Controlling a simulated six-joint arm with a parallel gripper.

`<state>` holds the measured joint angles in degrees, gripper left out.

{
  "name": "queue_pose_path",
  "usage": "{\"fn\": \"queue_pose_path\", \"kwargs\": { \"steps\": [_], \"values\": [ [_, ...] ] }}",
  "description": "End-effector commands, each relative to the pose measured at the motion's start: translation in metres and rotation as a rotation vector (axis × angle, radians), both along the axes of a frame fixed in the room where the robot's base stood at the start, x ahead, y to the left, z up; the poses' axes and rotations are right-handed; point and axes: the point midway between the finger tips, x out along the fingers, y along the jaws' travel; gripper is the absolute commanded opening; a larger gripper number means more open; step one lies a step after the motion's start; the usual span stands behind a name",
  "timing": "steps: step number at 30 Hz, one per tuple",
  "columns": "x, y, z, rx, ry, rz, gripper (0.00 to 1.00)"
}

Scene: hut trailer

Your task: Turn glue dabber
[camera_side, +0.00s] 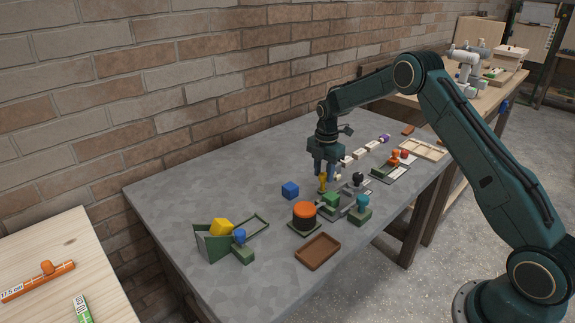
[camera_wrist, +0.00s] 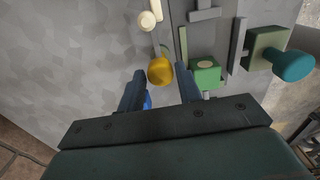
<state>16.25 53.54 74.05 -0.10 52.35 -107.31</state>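A small upright yellow piece (camera_side: 323,182) with a rounded yellow knob (camera_wrist: 160,69) stands on the grey table; it may be the glue dabber, as nothing labels it. My gripper (camera_side: 325,170) points down just above it. In the wrist view the knob sits between the two open fingers (camera_wrist: 160,76), with a slim gap on each side. Whether the fingers reach down around the knob, I cannot tell. A pale round disc (camera_wrist: 147,20) lies beyond the knob in the wrist view.
A green block in a slide (camera_side: 330,200) and a teal knob on a green base (camera_side: 361,208) stand close at the right. An orange-topped round pot (camera_side: 304,215) and brown tray (camera_side: 318,250) are nearer.

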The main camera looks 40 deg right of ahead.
Motion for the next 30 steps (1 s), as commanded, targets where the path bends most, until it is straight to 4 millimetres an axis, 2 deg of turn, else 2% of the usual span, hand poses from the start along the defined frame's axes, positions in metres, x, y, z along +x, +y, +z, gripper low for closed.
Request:
{"fn": "queue_pose_path", "kwargs": {
  "steps": [1, 2, 11, 17, 23, 30],
  "values": [
    [0.000, 0.000, 0.000, 0.000, -0.001, 0.000, 0.45],
    [0.000, 0.000, 0.000, 0.000, 0.000, -0.001, 0.49],
    [0.000, 0.000, 0.000, -0.001, 0.001, -0.004, 0.49],
    [0.000, -0.001, 0.007, -0.001, 0.000, -0.004, 0.49],
    [0.000, -0.001, 0.028, -0.002, -0.002, -0.004, 0.49],
    [0.001, -0.001, 0.067, -0.002, -0.003, -0.004, 0.49]
  ]
}}
